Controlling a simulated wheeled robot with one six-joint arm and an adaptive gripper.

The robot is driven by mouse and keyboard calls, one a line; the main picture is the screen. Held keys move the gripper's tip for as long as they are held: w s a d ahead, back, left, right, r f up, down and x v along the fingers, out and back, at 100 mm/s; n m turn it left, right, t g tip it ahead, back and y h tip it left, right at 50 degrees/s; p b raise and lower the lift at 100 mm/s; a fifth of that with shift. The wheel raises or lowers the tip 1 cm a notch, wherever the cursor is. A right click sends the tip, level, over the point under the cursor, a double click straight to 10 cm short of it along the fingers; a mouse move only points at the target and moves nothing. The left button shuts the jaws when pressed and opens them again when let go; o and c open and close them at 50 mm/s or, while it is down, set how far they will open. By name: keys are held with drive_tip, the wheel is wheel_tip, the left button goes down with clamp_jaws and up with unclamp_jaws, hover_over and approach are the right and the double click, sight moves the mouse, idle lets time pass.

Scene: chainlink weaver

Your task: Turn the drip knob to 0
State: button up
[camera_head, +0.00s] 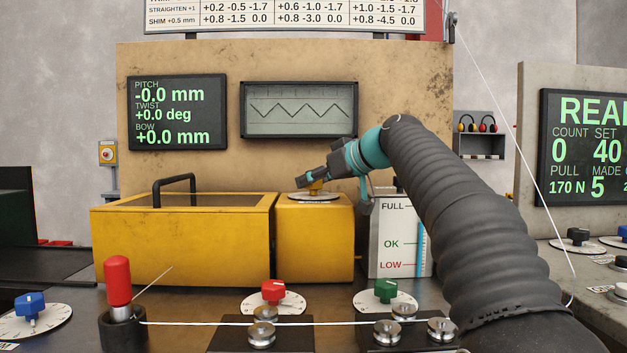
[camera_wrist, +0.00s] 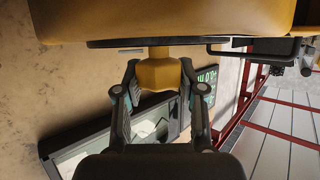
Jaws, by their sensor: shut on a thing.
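The drip knob is a small yellow knob (camera_head: 316,187) on a pale round dial (camera_head: 314,197) on top of the smaller yellow box (camera_head: 315,240). In the wrist view the knob (camera_wrist: 157,73) sits between the two fingers of my gripper (camera_wrist: 160,66), under the dark edge of the dial (camera_wrist: 170,42). My gripper (camera_head: 312,181) reaches the knob from the right and is shut on it. The dial's marks are too small to read, and the knob's pointer cannot be made out.
A larger yellow box (camera_head: 180,245) with a black handle stands left of the dial. A white level gauge (camera_head: 390,240) marked FULL, OK and LOW stands right. Red (camera_head: 273,291) and green (camera_head: 385,290) knobs are in front. A wire (camera_head: 220,323) runs across the front.

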drive_tip(key=shift+f+n+g, duration=0.15)
drive_tip(key=shift+n+g, duration=0.25)
drive_tip(key=o, duration=1.1)
drive_tip(key=shift+o, duration=0.2)
drive_tip(key=v, duration=1.2)
drive_tip(key=shift+d+f, duration=0.15)
